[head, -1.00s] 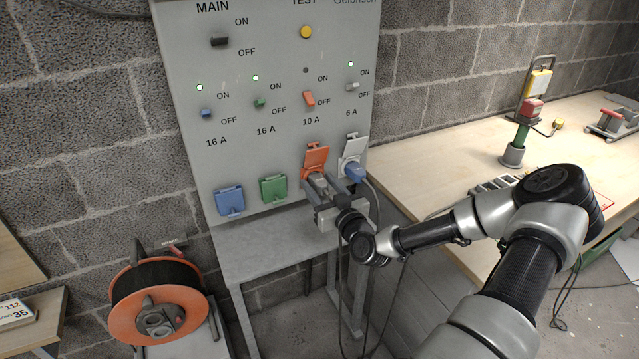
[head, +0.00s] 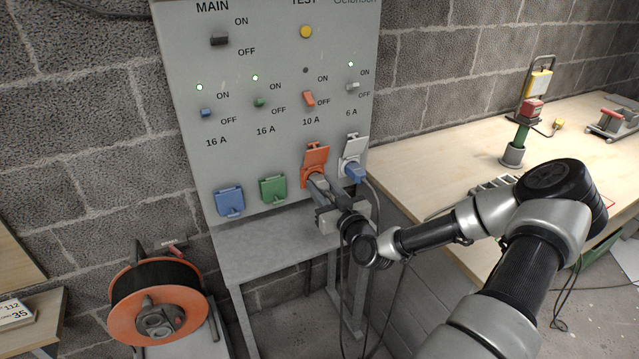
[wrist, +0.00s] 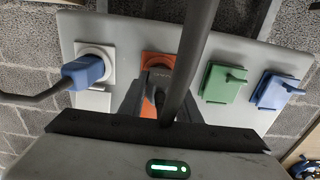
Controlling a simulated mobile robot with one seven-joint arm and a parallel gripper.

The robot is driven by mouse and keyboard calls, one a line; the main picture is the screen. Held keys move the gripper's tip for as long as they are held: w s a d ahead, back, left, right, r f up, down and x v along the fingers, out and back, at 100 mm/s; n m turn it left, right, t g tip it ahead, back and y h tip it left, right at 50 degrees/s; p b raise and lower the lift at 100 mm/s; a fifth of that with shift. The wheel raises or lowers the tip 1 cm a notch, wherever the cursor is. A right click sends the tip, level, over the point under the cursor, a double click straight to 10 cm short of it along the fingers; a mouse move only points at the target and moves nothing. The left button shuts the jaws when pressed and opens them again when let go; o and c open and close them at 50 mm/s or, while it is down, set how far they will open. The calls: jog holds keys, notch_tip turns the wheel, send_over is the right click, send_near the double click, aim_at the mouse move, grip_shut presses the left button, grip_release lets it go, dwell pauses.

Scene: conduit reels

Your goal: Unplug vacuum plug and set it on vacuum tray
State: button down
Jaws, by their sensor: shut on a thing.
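The vacuum plug, a grey plug (wrist: 159,80), is at the orange socket (head: 315,168), whose lid is flipped up. My gripper (head: 318,184) is shut on this plug in front of the socket. The plug appears still in the socket, though my fingers hide much of it. In the wrist view a thick dark cable (wrist: 190,60) runs across the plug. I cannot tell which surface is the vacuum tray; a red outline shows on the workbench (head: 430,165) at right, partly behind my arm.
A blue plug (head: 354,172) sits in the white socket close on the right. Closed green (head: 273,189) and blue (head: 229,202) lids are to the left. A grey shelf (head: 250,245) lies below. An orange cable reel (head: 130,305) stands lower left. Cables hang near my wrist.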

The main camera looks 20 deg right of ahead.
aim_at(326, 193)
jog(key=shift+s+d, duration=0.1)
jog(key=shift+s, duration=2.5)
